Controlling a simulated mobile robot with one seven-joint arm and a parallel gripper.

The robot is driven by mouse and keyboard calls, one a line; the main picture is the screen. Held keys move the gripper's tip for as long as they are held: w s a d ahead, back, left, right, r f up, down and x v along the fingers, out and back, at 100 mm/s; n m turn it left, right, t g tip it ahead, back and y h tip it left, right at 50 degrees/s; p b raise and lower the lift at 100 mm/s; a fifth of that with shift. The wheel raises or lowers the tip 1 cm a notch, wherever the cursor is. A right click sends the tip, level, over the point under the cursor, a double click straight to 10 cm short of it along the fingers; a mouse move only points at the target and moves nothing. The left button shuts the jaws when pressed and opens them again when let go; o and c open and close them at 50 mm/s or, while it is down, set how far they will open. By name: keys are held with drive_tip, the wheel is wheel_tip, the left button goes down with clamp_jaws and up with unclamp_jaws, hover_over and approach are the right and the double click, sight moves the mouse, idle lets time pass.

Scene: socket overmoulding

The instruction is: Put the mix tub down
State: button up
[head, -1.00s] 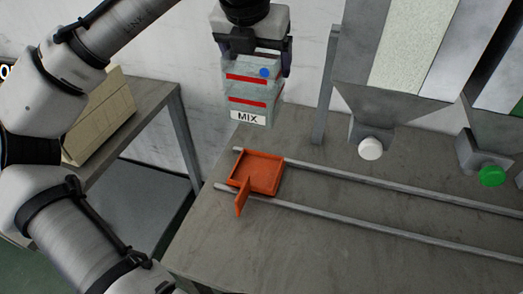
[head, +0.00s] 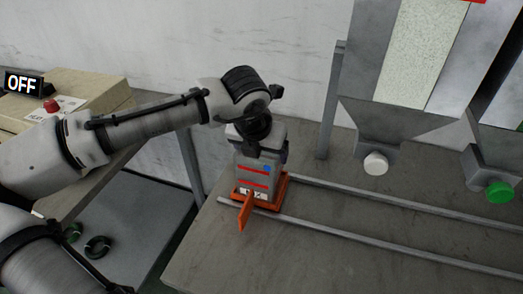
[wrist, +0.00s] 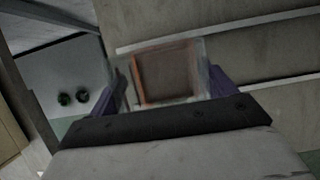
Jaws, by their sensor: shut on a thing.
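The mix tub (head: 254,178) is a clear box with red lines, a blue dot and a MIX label. It is upright in or just over the orange tray (head: 284,188) on the bench; I cannot tell whether it touches the tray's floor. The tray's orange handle hides part of the label. My gripper (head: 260,153) is shut on the tub from above. In the wrist view the tub (wrist: 203,66) is blurred between the fingers, with the orange tray (wrist: 138,84) seen through it.
Two rails (head: 390,242) run right along the grey bench. A machine with an OFF sign (head: 22,84) is at the left. Dark rings (head: 97,246) lie on a lower surface.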

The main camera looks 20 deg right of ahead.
drive_tip(key=shift+f, duration=0.15)
drive_tip(key=o, duration=1.1)
drive_tip(key=shift+f, duration=0.1)
drive_tip(key=shift+o, duration=0.2)
drive_tip(key=v, duration=1.2)
